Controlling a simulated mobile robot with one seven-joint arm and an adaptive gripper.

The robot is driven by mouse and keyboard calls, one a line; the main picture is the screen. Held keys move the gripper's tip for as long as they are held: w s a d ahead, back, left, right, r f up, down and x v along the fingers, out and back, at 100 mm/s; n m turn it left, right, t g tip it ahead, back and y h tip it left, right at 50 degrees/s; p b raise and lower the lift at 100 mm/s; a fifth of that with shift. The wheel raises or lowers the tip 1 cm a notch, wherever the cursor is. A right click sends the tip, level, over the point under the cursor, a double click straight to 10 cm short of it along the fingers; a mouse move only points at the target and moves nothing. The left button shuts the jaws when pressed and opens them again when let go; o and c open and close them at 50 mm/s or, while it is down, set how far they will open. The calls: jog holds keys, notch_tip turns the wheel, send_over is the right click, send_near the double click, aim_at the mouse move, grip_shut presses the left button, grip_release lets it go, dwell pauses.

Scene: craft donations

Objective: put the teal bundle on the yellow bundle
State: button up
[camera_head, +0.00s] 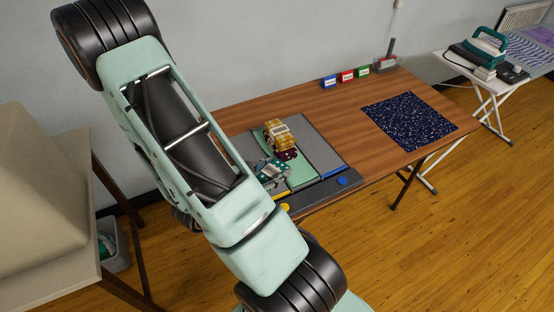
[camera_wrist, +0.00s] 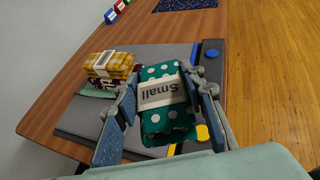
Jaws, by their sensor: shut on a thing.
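The teal bundle (camera_wrist: 165,120), with white dots and a white band reading "Small", is between the two fingers of my gripper (camera_wrist: 159,84), which is shut on it. In the head view the teal bundle (camera_head: 272,171) shows partly, just past my arm. The yellow bundle (camera_head: 279,134), checked with a pale band, is beyond it and apart from it. In the wrist view the yellow bundle (camera_wrist: 107,64) is to the left, on top of a dark red patterned bundle (camera_wrist: 104,86). I cannot tell how high the teal bundle is above the board.
A grey board (camera_head: 318,150) with a green section lies on the wooden table (camera_head: 330,110). Blue and yellow knobs sit along its front edge. A dark speckled mat (camera_head: 409,121) lies to the right. Small blue, red and green boxes (camera_head: 346,76) stand at the back.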

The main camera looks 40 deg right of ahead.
aim_at(274, 165)
jog(key=shift+w+d+f+b, duration=0.35)
jog(key=shift+f+b, duration=0.2)
jog(key=shift+b, duration=0.25)
jog(key=w+b, duration=0.1)
jog(key=b, duration=0.2)
jog(key=shift+d+f, duration=0.1)
jog(key=b, duration=0.4)
jog(key=shift+w+d+f, duration=0.15)
jog(key=shift+d, duration=0.05)
jog(key=b, duration=0.3)
jog(key=shift+d+f, duration=0.1)
jog(key=shift+d, duration=0.1)
